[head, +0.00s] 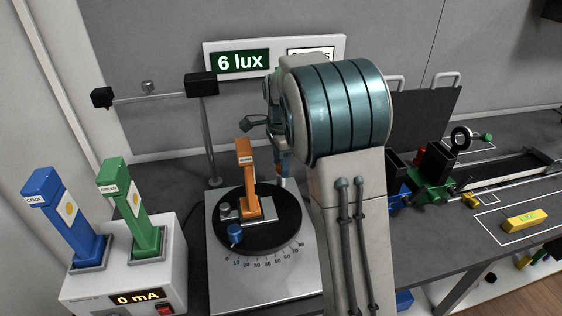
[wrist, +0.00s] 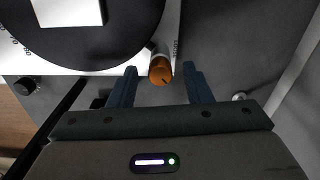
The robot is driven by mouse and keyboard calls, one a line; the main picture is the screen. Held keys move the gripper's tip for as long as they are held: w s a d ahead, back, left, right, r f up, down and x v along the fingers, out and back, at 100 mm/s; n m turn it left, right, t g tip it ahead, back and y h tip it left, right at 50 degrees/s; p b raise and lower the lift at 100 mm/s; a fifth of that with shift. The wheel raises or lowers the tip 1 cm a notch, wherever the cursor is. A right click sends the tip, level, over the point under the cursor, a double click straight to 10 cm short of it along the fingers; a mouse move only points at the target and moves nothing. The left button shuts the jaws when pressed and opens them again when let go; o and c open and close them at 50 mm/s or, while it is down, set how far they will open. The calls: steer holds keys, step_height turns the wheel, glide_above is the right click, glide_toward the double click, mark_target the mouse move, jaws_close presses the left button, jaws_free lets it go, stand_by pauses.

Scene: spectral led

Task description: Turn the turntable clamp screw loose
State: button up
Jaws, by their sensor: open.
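The round black turntable (head: 287,222) sits on a pale base plate with an angle scale. An orange LED post (head: 245,175) stands upright on it. In the wrist view, the turntable (wrist: 85,55) fills the upper left. An orange-capped knob, which looks like the clamp screw (wrist: 160,72), sits beside its rim. My gripper (wrist: 159,68) is open, with one dark finger on each side of the knob and gaps visible between. Whether the fingertips reach down to its height is unclear.
Blue (head: 68,220) and green (head: 132,210) LED posts stand on a white supply box (head: 160,275) at left. A sensor arm on a pole (head: 208,140) rises behind the turntable. A lux display (head: 240,63) is on the back wall.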

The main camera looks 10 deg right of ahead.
jaws_close()
steer(key=shift+n, duration=0.3)
steer(key=n+p, duration=0.1)
steer(key=n, duration=0.2)
steer(key=shift+r+n, duration=0.1)
steer(key=shift+n, duration=0.3)
steer(key=n+p, duration=0.1)
steer(key=n, duration=0.4)
steer(key=shift+p, duration=0.3)
steer(key=n+p, duration=0.1)
steer(key=n, duration=0.4)
steer(key=shift+n, duration=0.4)
steer(key=n, duration=0.4)
steer(key=shift+n+p, duration=0.3)
